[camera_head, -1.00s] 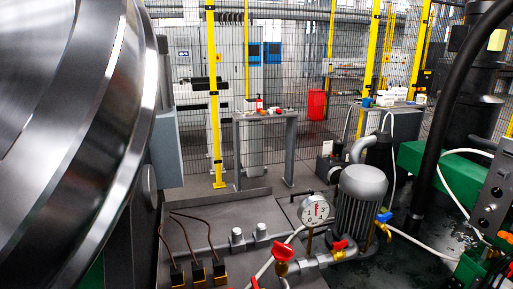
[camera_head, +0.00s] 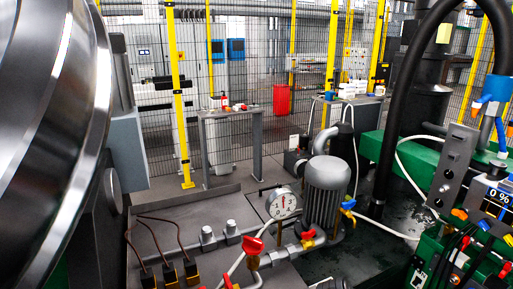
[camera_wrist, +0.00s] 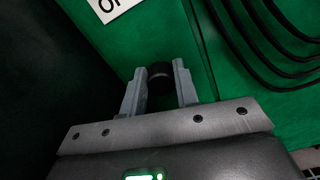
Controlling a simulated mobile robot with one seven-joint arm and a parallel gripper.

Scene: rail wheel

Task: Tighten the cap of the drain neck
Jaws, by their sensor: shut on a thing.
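In the wrist view my gripper (camera_wrist: 159,69) has its two grey fingers on either side of a small black round cap (camera_wrist: 160,75). The fingers are shut on the cap, which sits at the fingertips in front of a green surface. The neck under the cap is hidden, so I cannot tell how the cap sits on it. I cannot make out my gripper or the cap in the head view.
Black cables (camera_wrist: 265,45) run at the right of the wrist view, and a white label (camera_wrist: 112,8) is at the top.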

